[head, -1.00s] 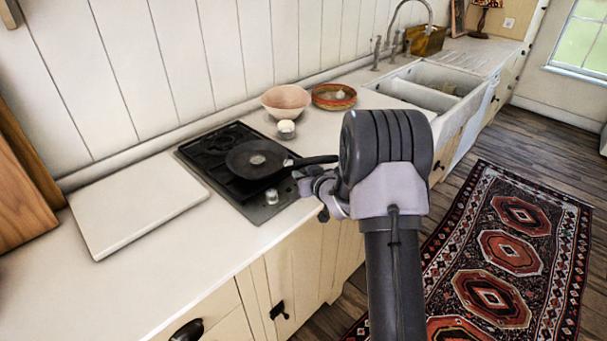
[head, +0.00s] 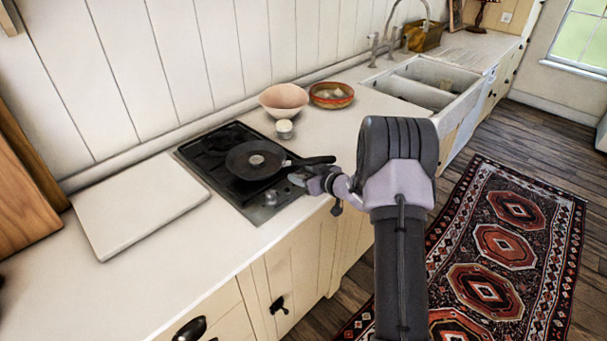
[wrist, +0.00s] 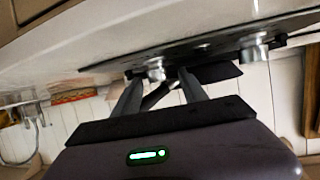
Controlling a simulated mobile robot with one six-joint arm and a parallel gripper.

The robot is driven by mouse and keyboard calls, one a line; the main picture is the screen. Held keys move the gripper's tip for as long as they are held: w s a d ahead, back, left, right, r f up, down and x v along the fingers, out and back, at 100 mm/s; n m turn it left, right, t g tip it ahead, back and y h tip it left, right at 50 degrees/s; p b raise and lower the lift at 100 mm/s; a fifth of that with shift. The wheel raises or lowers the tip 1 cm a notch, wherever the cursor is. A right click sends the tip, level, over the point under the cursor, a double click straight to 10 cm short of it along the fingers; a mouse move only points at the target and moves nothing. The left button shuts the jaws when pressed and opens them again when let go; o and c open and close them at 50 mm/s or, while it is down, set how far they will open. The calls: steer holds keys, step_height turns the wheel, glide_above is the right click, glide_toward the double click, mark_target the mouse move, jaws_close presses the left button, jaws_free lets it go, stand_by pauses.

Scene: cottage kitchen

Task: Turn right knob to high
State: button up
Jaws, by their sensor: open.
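The black stovetop (head: 205,158) is set in the pale counter, with two silver knobs on its front side. The left knob (head: 270,198) shows in the head view. The right knob is hidden there by my gripper (head: 297,179). The wrist view is upside down. In it the right knob (wrist: 155,70) is just beyond my open gripper (wrist: 159,79), roughly between the fingertips. I cannot tell if they touch. The left knob (wrist: 256,48) is off to the side. The knobs' settings are too small to read.
A black frying pan (head: 254,160) sits on the stovetop, its handle reaching right above my gripper. A small white-topped jar (head: 285,129), a pink bowl (head: 284,100) and a red dish (head: 331,95) stand behind. A white board (head: 135,205) lies left.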

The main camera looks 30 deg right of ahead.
steer(key=p+v, duration=0.4)
steer(key=v, duration=1.3)
steer(key=shift+s+r, duration=0.15)
steer(key=shift+r, duration=0.05)
steer(key=shift+d, duration=0.1)
